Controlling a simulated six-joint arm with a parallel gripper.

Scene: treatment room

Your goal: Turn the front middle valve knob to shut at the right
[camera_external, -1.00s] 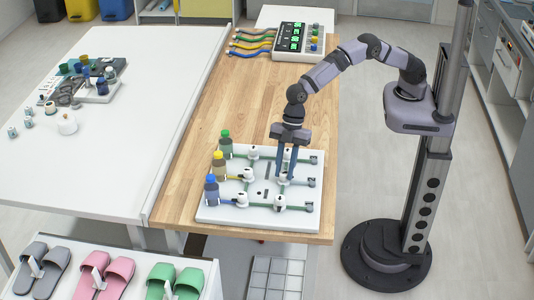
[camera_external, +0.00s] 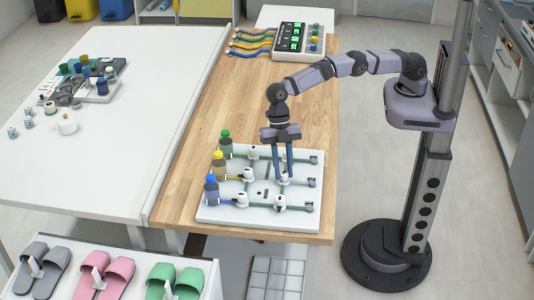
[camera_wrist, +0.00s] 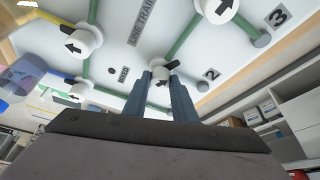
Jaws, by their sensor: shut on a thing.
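The white valve board (camera_external: 232,216) lies on the wooden bench with white knobs in two columns and three rows. My gripper (camera_external: 281,175) points down at the board and is shut on the right-column knob of the middle row (camera_external: 284,179). In the wrist view my two fingers (camera_wrist: 161,76) stand either side of this knob (camera_wrist: 160,84), near a label "2" (camera_wrist: 210,74). The black arrow on the knob is partly hidden by the fingers, and I cannot tell its exact direction.
Other knobs with black arrows sit nearby (camera_wrist: 85,40) (camera_wrist: 216,9). Bottles with green (camera_external: 225,134), yellow (camera_external: 218,155) and blue (camera_external: 210,179) caps stand along the board's left side. A box with green displays (camera_external: 291,39) is at the bench's far end. Bare bench lies between.

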